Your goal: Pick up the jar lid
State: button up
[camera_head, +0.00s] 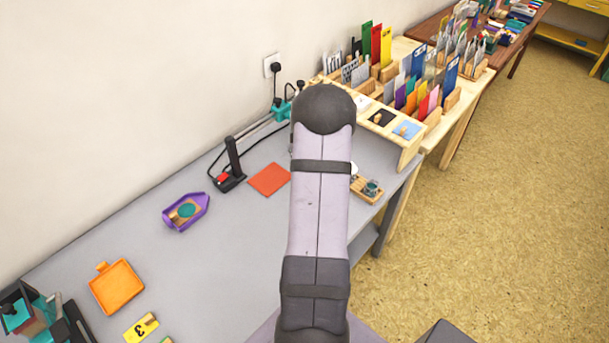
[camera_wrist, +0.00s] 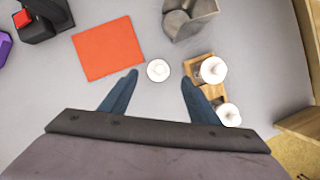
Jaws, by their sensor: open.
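In the wrist view a small round white disc with a dark rim, which looks like the jar lid (camera_wrist: 158,70), lies flat on the grey table. My gripper (camera_wrist: 159,78) is open, with one dark blue finger to the left of the disc and one to the right. The disc shows between the fingertips, and I see no contact. A wooden holder (camera_wrist: 203,88) just right of the right finger bears two jars with pale round tops (camera_wrist: 212,70). In the head view my arm hides the gripper and the disc.
An orange-red mat (camera_wrist: 108,47) lies left of the disc, and a grey metal container (camera_wrist: 188,18) stands beyond it. A wooden organiser (camera_head: 410,150) stands at the table's far end. Bare table (camera_head: 190,270) lies nearer.

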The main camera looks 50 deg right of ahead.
jog(key=shift+p+x, duration=0.45)
jog(key=shift+x, duration=2.1)
jog(key=shift+a, duration=0.15)
jog(key=shift+c, duration=0.7)
jog(key=c, duration=1)
